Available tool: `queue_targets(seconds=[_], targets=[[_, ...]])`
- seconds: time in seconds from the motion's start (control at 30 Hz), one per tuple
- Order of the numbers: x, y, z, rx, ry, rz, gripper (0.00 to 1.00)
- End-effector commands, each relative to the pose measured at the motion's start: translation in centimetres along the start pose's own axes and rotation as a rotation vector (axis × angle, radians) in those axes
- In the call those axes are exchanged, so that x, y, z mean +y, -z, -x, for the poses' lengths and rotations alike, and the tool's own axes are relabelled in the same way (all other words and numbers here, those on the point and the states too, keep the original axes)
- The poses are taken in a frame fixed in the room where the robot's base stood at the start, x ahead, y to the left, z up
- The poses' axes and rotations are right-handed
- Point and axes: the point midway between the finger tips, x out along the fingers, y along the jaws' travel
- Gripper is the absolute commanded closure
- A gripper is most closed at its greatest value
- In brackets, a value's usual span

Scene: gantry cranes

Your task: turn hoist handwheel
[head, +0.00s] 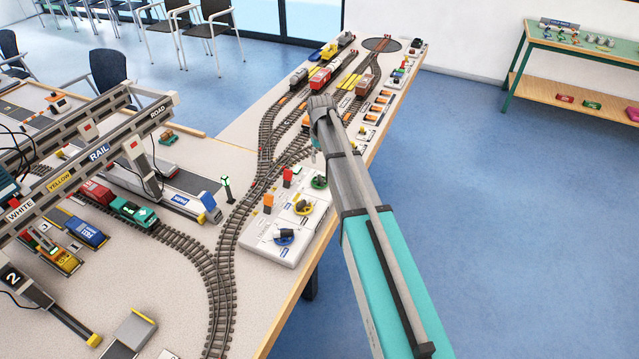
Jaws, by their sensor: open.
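A white control box (262,243) stands on the layout table's right edge. It carries three small handwheels: a blue one (284,237) in front, a yellow one (303,208) in the middle and a green one (319,182) at the back. Orange and red flag-like markers stand beside them. I cannot read which wheel is the hoist's. My arm's grey and teal links rise from the lower right, just right of the box. No contact with any wheel is visible.
Gantry cranes (98,153) span the tracks on the left. A green signal post (227,189) and curved track (222,285) lie left of the box. Model trains (320,76) stand farther back. Open blue floor lies right of the table; a green-framed shelf table (570,90) stands beyond.

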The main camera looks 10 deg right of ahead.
Motion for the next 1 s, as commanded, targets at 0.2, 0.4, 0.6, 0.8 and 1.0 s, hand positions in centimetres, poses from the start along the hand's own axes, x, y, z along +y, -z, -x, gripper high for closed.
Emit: queue_targets(seconds=[0.2, 0.4, 0.6, 0.8, 1.0], targets=[[0.0, 0.0, -2.1, 0.0, 0.0, 0.0, 0.49], [0.0, 0.0, -3.6, 0.0, 0.0, 0.0, 0.49], [0.0, 0.0, -5.0, 0.0, 0.0, 0.0, 0.49], [0.0, 0.0, -6.5, 0.0, 0.0, 0.0, 0.49], [0.0, 0.0, -8.0, 0.0, 0.0, 0.0, 0.49]])
